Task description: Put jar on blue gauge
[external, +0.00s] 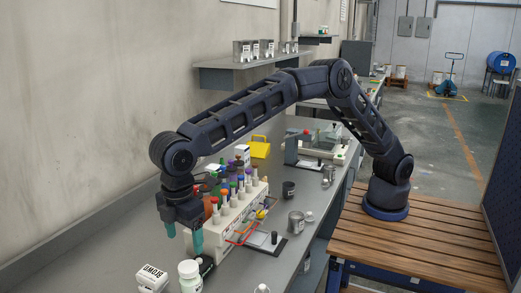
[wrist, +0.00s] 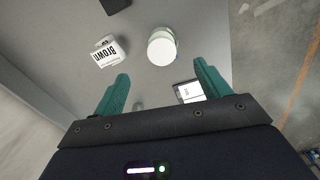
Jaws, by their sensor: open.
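A white-lidded jar (external: 190,277) stands upright on the grey bench at the front. In the wrist view its round white lid (wrist: 162,46) lies ahead of and between my fingertips, apart from them. My gripper (external: 184,236) points down above the bench, behind the jar in the external view. Its two teal fingers are spread with nothing between them, also in the wrist view (wrist: 161,72). I cannot pick out a blue gauge for certain in either view.
A white carton marked BROWN (external: 152,279) stands left of the jar. A white rack (external: 215,238) with several coloured-topped items stands close beside my gripper. A grey can (external: 296,223) and a dark cup (external: 289,190) stand to the right. A wall shelf (external: 235,74) hangs behind my arm.

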